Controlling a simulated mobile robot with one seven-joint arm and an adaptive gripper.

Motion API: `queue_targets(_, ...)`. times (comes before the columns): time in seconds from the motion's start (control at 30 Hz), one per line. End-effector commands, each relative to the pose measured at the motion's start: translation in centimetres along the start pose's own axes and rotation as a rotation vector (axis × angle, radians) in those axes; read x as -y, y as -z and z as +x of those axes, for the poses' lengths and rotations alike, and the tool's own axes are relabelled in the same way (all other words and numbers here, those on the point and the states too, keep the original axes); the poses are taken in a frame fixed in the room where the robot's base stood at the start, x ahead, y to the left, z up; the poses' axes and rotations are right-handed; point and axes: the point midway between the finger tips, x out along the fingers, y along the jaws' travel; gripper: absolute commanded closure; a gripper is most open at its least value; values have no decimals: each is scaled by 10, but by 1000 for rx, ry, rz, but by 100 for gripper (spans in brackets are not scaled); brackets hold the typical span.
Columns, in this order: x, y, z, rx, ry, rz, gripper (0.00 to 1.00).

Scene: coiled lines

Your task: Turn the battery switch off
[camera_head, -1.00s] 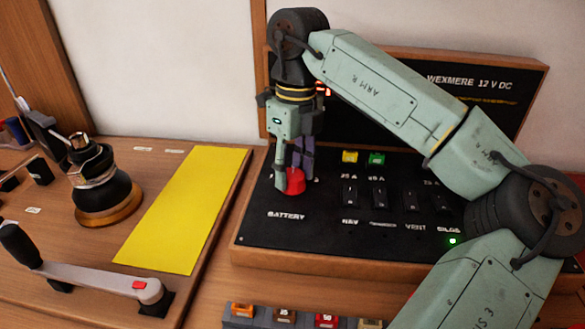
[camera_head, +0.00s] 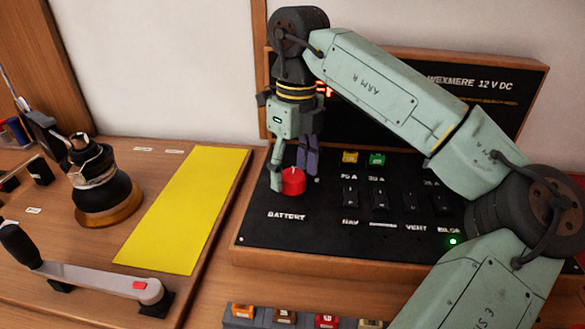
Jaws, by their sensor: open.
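The battery switch is a red knob (camera_head: 293,181) on the black panel (camera_head: 345,238), above the white BATTERY label. My gripper (camera_head: 291,172) points down at the knob, with one pale green finger at its left and a purple-grey finger behind and to its right. The fingers are open, and their tips are close to the knob's upper part. I cannot tell whether they touch it.
Black rocker switches (camera_head: 350,196) stand right of the knob, with a yellow and a green fuse (camera_head: 377,159) above them. A green light (camera_head: 452,241) glows at lower right. At left are a winch (camera_head: 100,185), a lever handle (camera_head: 90,277) and a bare yellow strip (camera_head: 185,210).

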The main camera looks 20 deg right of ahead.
Motion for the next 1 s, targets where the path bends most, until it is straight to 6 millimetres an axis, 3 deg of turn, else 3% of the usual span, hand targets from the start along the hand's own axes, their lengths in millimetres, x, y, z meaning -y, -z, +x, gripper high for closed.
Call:
queue_targets(0.17, 0, 0, -25, 2, 2, 0, 40)
queue_targets(0.53, 0, 0, -100, 1, 4, 3, 40)
queue_targets(0.73, 0, 0, -116, 1, 1, 1, 40)
queue_targets(1.0, 0, 0, -118, 1, 0, -1, 40)
